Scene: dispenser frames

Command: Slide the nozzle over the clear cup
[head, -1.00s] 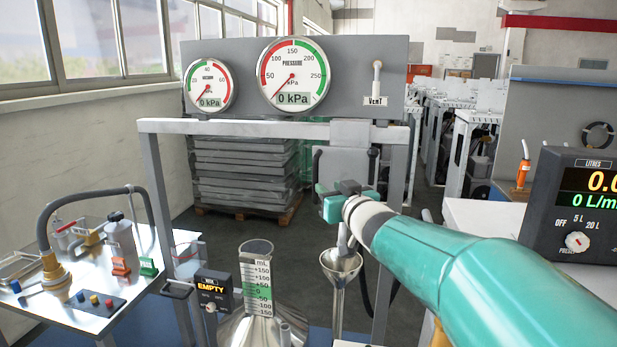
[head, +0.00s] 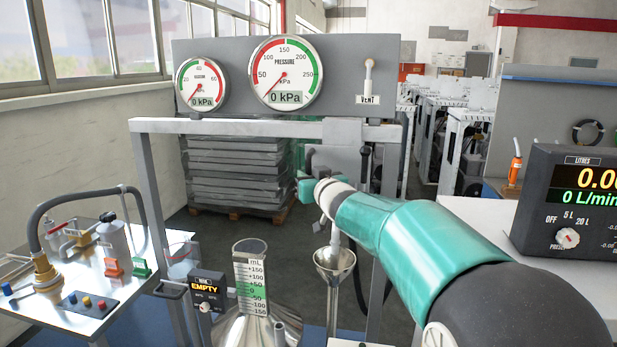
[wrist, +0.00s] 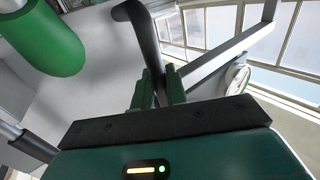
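A grey carriage (head: 345,133) sits on the crossbar to the right of the cup. A thin grey spout, seemingly the nozzle (head: 335,236), shows above a metal funnel (head: 334,262); my arm partly hides it. My gripper (head: 308,189) is at the handle. In the wrist view its green fingers (wrist: 159,92) are on both sides of the handle; whether they press it is unclear.
A small EMPTY display (head: 205,288) is left of the cup. A side table (head: 95,270) with a hose and bottle is at left, a litre meter (head: 575,205) at right.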

